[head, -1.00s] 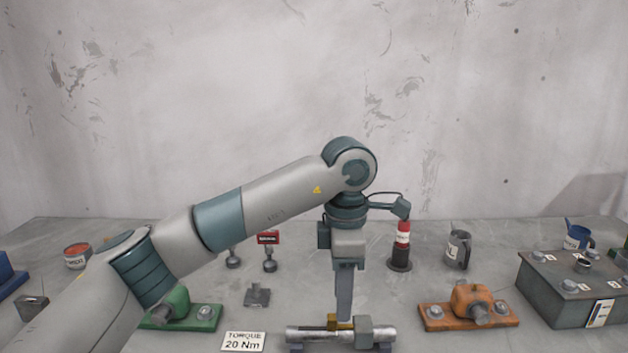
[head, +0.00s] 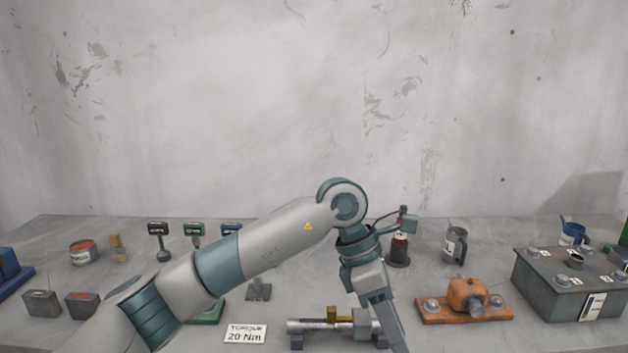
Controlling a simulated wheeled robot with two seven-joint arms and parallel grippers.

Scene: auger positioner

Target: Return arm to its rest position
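My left arm reaches in from the left across the table. Its gripper (head: 398,345) points down and to the right, at the right end of a grey metal shaft. The fingers show edge-on and run to the bottom of the picture, so I cannot tell whether they are open or shut. The shaft (head: 305,326) lies level on dark supports, with a brass-coloured block (head: 332,314) and a grey block (head: 361,322) on it. My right gripper is not in view.
A white "TORQUE 20 Nm" card (head: 245,334) lies left of the shaft. An orange housing (head: 467,296) on a plate and a grey box (head: 565,288) stand to the right. A red-and-black bottle (head: 400,252) and a jug (head: 455,245) stand behind. Small sign stands (head: 158,240) stand back left.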

